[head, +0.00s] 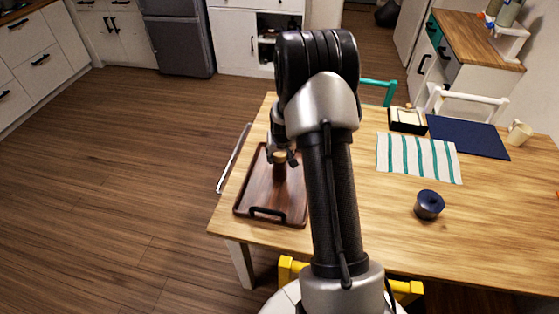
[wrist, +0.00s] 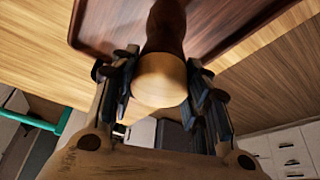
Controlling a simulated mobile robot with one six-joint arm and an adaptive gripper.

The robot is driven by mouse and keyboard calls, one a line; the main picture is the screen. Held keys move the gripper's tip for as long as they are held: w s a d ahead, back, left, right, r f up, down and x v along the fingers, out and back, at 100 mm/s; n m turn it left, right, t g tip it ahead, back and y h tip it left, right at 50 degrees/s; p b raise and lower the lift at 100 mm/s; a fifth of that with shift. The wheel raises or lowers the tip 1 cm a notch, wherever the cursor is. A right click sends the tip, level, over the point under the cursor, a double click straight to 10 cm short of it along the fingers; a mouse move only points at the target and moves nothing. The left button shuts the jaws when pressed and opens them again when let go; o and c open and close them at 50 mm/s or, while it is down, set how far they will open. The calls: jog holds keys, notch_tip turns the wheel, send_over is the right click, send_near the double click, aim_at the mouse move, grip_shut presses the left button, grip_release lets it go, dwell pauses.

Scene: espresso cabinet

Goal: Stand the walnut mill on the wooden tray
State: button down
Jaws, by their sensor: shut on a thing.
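The wooden tray (head: 250,198) is dark reddish brown, with a raised rim and a black handle, and lies at the left end of the table. It also shows in the wrist view (wrist: 105,22). The walnut mill (wrist: 165,28) has a dark brown body and a pale round top; in the head view (head: 280,157) it shows small over the tray. My gripper (wrist: 160,88) is shut on the mill near its pale top. In the head view my gripper (head: 282,153) is above the tray's far half. I cannot tell whether the mill's base touches the tray.
A dark blue round pot (head: 429,204), a striped cloth (head: 418,157), a navy mat (head: 468,137), a black box (head: 407,120) and a cream mug (head: 519,133) are on the table's right part. Chairs stand around it. Bare tabletop (head: 385,235) lies in front of the pot.

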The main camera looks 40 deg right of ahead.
aim_at(279, 168)
jog(key=shift+f, duration=1.2)
jog(key=shift+f+b, duration=0.25)
jog(key=shift+b, duration=0.15)
jog(key=c, duration=0.9)
grip_release()
jog(key=shift+r, duration=0.1)
